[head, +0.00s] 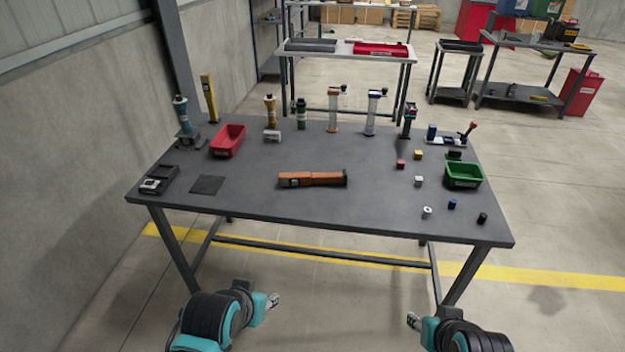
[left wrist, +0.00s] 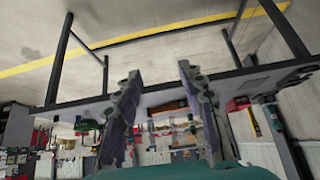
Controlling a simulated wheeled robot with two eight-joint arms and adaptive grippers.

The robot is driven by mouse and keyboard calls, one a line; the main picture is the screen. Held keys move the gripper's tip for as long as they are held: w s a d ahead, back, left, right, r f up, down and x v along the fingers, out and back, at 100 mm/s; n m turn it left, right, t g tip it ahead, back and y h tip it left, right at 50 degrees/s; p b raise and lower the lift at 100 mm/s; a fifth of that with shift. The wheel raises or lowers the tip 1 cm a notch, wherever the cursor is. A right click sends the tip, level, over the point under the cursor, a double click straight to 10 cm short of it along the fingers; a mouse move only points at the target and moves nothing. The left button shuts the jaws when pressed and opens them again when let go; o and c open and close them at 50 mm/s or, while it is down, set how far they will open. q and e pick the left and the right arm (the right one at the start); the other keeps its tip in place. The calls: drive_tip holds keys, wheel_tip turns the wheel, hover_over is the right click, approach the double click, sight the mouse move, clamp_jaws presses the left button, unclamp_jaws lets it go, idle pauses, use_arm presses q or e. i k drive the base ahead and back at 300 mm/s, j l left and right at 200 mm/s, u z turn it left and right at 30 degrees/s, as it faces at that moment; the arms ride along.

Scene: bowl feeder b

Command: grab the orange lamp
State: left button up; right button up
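The orange lamp (head: 312,179) lies on its side near the middle of the dark grey table (head: 375,215), its black end to the right. In the left wrist view, which is turned upside down, an orange shape (left wrist: 168,107) that looks like the lamp shows between the fingers, well beyond them. My left gripper (head: 273,300) is below and in front of the table's near edge, apart from the lamp; its fingers (left wrist: 158,82) are spread with nothing between them. My right gripper (head: 412,319) is also in front of the table, small and partly hidden, touching nothing I can see.
A red bin (head: 228,140) stands left of the lamp, a green bin (head: 463,175) at the right. Small blocks and cylinders lie at the right, including a red cube (head: 401,164). Bottles and stands line the back. A black pad (head: 207,185) lies left; tabletop around the lamp is clear.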

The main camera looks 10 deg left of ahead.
sight(303, 178)
drive_tip(key=i+j+z, duration=0.45)
drive_tip(key=j, duration=0.3)
drive_tip(key=i+j+z, duration=0.25)
drive_tip(key=i+j, duration=0.1)
drive_tip(key=j, duration=0.1)
